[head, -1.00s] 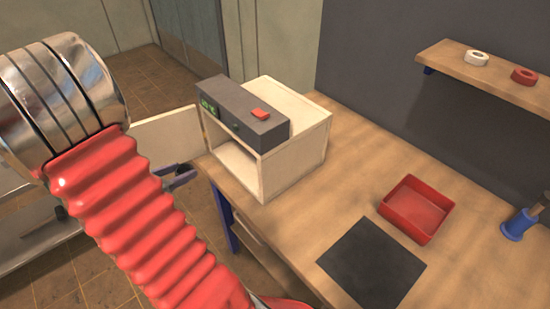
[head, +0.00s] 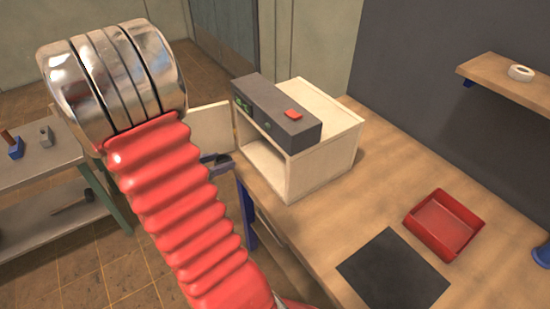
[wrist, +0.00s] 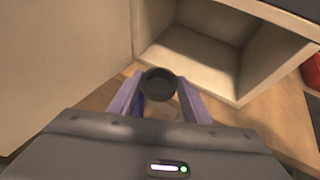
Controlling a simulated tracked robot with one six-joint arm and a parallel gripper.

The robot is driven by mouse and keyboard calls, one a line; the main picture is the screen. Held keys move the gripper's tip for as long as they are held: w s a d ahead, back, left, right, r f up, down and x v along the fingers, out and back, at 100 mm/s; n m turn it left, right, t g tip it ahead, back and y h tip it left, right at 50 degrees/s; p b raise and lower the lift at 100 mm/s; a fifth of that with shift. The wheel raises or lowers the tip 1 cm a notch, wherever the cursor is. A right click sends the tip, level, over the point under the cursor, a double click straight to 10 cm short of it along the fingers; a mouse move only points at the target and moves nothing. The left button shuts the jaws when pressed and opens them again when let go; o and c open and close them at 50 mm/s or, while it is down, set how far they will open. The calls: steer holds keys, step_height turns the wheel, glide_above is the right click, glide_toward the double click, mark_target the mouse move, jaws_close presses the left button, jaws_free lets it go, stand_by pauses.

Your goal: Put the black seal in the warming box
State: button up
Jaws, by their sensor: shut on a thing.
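The warming box (head: 322,163) is a pale wooden box with a dark control panel on top, standing on the bench. Its door (head: 208,124) is swung open to the left and its front is open. The box's bare interior (wrist: 192,58) shows in the wrist view. My gripper (head: 216,162) is just outside the opening, partly hidden by my red arm. In the wrist view my gripper (wrist: 160,100) has its purple fingers shut on the black seal (wrist: 158,84), a dark round ring, in front of the opening.
A red tray (head: 442,225) and a black mat (head: 393,270) lie on the bench to the right of the box. A shelf (head: 520,82) with a white ring (head: 521,73) is on the wall. A grey side table (head: 45,165) stands at the left.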

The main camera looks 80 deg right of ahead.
glide_above(269, 161)
steer(key=shift+w+a, duration=0.2)
steer(key=shift+a, duration=0.1)
steer(key=shift+s+d+f, duration=0.1)
steer(key=shift+d+f, duration=0.1)
steer(key=shift+f, duration=1.35)
steer(key=shift+f, duration=0.1)
steer(key=shift+f, duration=1.6)
steer(key=shift+s+d+f, duration=0.15)
steer(key=shift+f, duration=0.1)
steer(key=shift+f, duration=0.1)
steer(key=o, duration=1)
steer(key=shift+o, duration=0.2)
